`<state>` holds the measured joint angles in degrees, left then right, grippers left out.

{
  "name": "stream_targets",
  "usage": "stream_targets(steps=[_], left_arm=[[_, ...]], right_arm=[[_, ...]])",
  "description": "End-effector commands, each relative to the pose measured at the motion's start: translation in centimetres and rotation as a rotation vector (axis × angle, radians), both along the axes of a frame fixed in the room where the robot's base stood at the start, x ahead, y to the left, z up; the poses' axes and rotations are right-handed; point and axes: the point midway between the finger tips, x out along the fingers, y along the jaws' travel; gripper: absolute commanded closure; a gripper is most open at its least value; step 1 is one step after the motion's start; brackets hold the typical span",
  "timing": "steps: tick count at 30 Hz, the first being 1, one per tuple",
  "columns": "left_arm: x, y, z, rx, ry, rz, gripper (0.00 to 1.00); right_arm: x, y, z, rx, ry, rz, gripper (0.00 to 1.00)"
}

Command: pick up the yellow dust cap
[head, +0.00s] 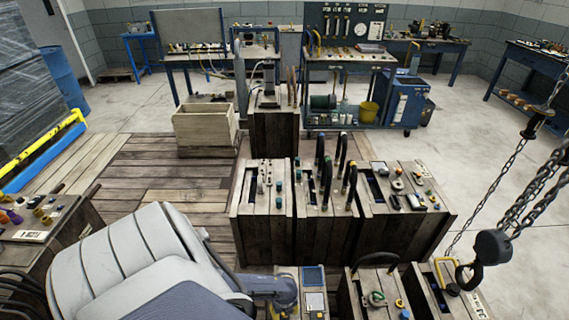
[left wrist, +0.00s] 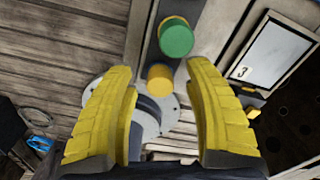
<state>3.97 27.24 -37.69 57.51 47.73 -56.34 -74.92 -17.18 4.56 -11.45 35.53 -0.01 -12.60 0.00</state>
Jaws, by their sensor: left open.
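In the left wrist view a yellow dust cap (left wrist: 160,84) shows between the fingers of my left gripper (left wrist: 158,72), with bare space on both sides of it. The gripper's ridged yellow fingers are spread wide and hold nothing. A green cap (left wrist: 177,40) stands just beyond the yellow one, on the same dark strip. In the head view my left arm comes in at the bottom, and its fingers cannot be made out. I cannot pick out the yellow cap there. My right gripper is in neither view.
Wooden crates with panels of fittings (head: 265,190) fill the middle of the head view. A hook on chains (head: 492,245) hangs at the right. An open wooden box (head: 205,128) stands farther back. A label plate (left wrist: 272,58) lies right of the caps.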

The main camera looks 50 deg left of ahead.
Motion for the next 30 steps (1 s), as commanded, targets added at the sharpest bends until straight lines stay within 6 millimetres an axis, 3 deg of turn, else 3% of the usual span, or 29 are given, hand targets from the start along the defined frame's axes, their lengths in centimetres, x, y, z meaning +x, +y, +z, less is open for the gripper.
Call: stream_targets(steps=[2,15,30], left_arm=[[-0.01,-0.01,0.0,0.0,0.0,0.0,0.49],[-0.03,0.0,0.01,0.0,0.0,0.0,0.99],[-0.04,0.02,0.13,0.0,0.0,0.0,1.0]], right_arm=[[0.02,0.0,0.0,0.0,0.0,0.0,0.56],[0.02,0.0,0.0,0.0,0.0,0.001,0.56],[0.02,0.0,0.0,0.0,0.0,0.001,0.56]])
